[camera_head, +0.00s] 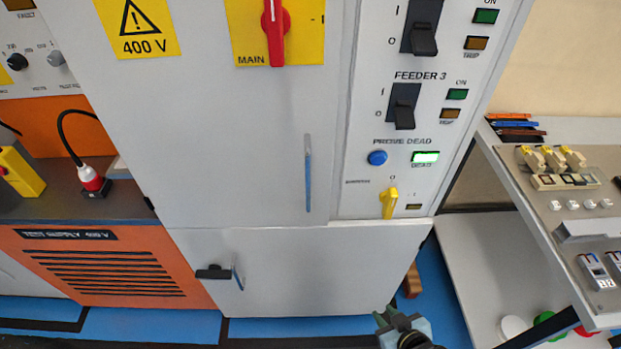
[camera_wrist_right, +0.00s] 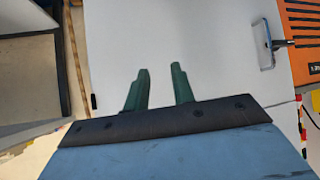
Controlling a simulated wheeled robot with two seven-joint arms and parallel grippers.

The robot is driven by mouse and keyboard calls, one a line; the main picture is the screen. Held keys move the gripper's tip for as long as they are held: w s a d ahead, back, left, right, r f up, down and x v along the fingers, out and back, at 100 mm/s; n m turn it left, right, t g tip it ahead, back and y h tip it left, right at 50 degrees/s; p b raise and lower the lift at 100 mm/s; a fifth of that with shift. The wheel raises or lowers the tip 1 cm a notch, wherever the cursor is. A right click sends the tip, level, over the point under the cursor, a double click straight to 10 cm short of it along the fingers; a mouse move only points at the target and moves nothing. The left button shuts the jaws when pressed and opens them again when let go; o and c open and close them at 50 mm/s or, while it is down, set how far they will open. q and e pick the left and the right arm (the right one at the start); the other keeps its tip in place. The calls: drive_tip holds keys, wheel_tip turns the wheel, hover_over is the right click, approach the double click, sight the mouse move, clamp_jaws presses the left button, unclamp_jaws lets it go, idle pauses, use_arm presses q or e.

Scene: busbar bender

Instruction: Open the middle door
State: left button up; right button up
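The grey cabinet's large door (camera_head: 240,150) looks shut and has a long vertical blue-grey handle (camera_head: 308,172) near its right edge. Below a seam is a lower door (camera_head: 300,270), also shut, with a small upright handle (camera_head: 238,274) beside a black latch piece (camera_head: 213,272). From these frames I cannot tell for sure which is the middle door. My right gripper (camera_head: 390,318) is low, near the lower door's bottom right corner. In the right wrist view its green fingers (camera_wrist_right: 160,88) are apart and empty before a white panel (camera_wrist_right: 200,40); a handle (camera_wrist_right: 263,43) shows at upper right. My left gripper is not visible.
An orange test supply unit (camera_head: 110,262) stands left of the cabinet. A switch panel (camera_head: 390,120) is above the lower door on the right. A sloped bench (camera_head: 545,225) with components is at the right. Blue floor (camera_head: 440,300) lies between.

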drive_tip(key=w+a+r+n+t+y, duration=0.1)
drive_tip(key=w+a+r, duration=0.15)
drive_tip(key=r, duration=0.35)
drive_tip(key=w+a+r+t+y, duration=0.1)
drive_tip(key=w+a+r, duration=0.15)
drive_tip(key=r, duration=0.45)
drive_tip(key=n+t+y, duration=0.2)
drive_tip(key=t+y, duration=0.1)
drive_tip(key=y, duration=0.2)
approach(310, 186)
drive_tip(key=x, duration=1)
drive_tip(key=shift+w+a, duration=0.15)
drive_tip(key=shift+w, duration=0.1)
drive_tip(key=shift+c, duration=0.4)
clamp_jaws()
